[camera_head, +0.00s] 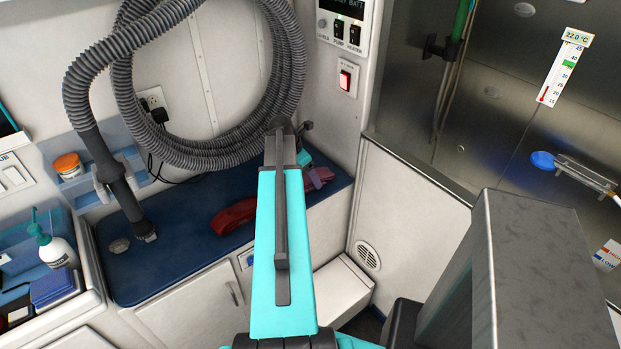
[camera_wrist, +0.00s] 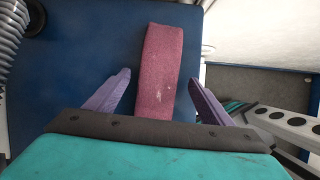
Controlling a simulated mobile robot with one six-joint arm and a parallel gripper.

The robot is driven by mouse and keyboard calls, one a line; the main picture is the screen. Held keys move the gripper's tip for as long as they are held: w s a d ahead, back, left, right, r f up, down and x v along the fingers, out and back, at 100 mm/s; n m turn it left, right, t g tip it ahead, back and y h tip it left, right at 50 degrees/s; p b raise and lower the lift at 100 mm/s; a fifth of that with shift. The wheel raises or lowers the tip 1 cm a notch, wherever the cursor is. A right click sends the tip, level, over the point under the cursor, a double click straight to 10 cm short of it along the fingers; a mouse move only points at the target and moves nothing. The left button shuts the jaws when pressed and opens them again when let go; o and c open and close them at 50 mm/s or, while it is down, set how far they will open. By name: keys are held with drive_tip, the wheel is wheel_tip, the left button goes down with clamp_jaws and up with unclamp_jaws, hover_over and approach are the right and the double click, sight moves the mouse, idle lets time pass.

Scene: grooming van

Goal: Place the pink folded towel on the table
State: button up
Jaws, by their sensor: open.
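The pink folded towel (camera_wrist: 158,62) is a long flat bundle with pale specks, lying on a blue surface (camera_wrist: 92,45) in the wrist view. My gripper (camera_wrist: 159,77) is open, with its two purple fingers on either side of the towel and a gap on each side. I cannot tell how far the fingertips are above the surface. In the head view the towel (camera_head: 236,214) looks red on the blue-topped counter (camera_head: 175,262), and its middle is hidden behind my turquoise arm. The fingers are mostly hidden there too. No separate table is clearly in view.
A grey ribbed hose (camera_head: 97,140) hangs along the wall, its nozzle end (camera_head: 143,232) over the counter's left part. A white pump bottle (camera_head: 55,248) and an orange-lidded jar (camera_head: 68,165) stand at the left. A low white partition (camera_head: 400,215) is at the right.

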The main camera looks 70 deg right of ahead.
drive_tip(key=shift+s+d+f, duration=0.1)
drive_tip(key=shift+d+f, duration=0.05)
drive_tip(key=shift+f, duration=0.35)
drive_tip(key=c, duration=1.3)
drive_tip(key=shift+o, duration=0.2)
drive_tip(key=shift+r, duration=0.1)
drive_tip(key=shift+r+b, duration=0.45)
drive_tip(key=shift+r, duration=1.25)
drive_tip(key=s+a+b, duration=0.4)
drive_tip(key=a+b, duration=0.4)
drive_tip(key=a, duration=0.4)
drive_tip(key=shift+s+r+b, duration=0.25)
drive_tip(key=shift+r+b, duration=0.1)
drive_tip(key=shift+b, duration=0.05)
